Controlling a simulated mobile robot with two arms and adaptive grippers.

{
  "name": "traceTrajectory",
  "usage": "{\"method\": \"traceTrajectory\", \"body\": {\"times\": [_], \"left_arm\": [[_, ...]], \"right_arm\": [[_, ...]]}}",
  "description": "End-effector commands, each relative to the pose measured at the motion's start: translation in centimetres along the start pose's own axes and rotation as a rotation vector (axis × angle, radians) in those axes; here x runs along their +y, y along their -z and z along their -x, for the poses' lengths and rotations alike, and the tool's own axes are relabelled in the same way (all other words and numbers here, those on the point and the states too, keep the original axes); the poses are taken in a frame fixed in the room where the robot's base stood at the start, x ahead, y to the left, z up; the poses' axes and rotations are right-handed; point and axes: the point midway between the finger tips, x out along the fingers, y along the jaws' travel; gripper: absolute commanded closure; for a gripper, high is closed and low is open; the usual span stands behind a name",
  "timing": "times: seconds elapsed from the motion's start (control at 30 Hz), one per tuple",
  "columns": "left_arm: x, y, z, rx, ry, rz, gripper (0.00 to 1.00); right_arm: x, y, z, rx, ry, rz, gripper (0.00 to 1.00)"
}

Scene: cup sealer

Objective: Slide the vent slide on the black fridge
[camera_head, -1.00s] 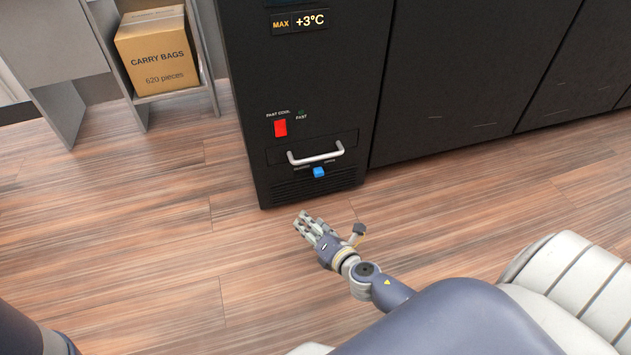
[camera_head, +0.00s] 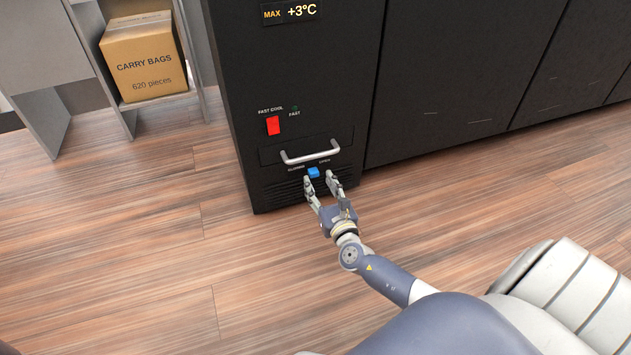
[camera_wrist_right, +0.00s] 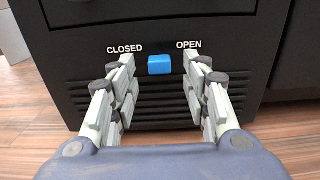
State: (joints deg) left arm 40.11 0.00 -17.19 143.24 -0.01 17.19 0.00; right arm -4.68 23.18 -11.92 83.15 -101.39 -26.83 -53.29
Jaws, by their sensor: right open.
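The black fridge (camera_head: 300,90) stands upright with a blue vent slide (camera_head: 313,172) low on its front, below a silver handle. In the right wrist view the blue slide (camera_wrist_right: 159,65) sits between the words CLOSED and OPEN, above dark vent slots (camera_wrist_right: 155,105). My right gripper (camera_head: 319,181) is open in front of the vent, its fingers to either side of the slide. In the wrist view the gripper (camera_wrist_right: 160,78) shows a gap between each finger and the slide; I see no contact. My left gripper is not in view.
A silver bar handle (camera_head: 310,155) is just above the slide, and a red fast cool switch (camera_head: 273,125) is higher left. A carry bags box (camera_head: 145,58) sits on a grey shelf at left. The wooden floor before the fridge is clear.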

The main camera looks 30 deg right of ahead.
Motion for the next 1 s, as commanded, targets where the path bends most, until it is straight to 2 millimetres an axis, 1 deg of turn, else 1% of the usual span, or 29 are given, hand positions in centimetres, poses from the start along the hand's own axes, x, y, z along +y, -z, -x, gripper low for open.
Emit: {"method": "traceTrajectory", "body": {"times": [0.03,0.1,0.23,0.37,0.6,0.67,0.7,0.8,1.0], "left_arm": [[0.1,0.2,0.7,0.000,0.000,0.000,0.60],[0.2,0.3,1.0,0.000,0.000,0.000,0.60],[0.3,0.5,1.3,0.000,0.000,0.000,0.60],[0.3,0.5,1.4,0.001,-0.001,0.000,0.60],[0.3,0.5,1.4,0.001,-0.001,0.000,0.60],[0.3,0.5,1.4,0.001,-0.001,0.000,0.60],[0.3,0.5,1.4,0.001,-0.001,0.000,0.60],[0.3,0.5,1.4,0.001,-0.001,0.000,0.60],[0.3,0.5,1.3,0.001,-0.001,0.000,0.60]], "right_arm": [[0.0,0.3,-1.0,-0.002,0.001,-0.003,0.57],[0.0,0.2,-1.9,-0.001,0.001,-0.002,0.57],[0.1,0.2,-3.2,0.000,0.000,-0.003,0.57],[0.0,0.1,-3.7,0.002,-0.001,-0.002,0.57],[0.0,0.0,-3.7,0.002,-0.001,-0.002,0.57],[0.0,0.0,-3.7,0.002,-0.001,-0.002,0.70],[0.0,0.0,-3.7,0.002,-0.001,-0.002,0.79],[0.1,0.0,-3.7,0.002,-0.001,-0.002,1.00],[0.4,0.0,-3.7,0.002,-0.003,-0.002,1.00]]}}
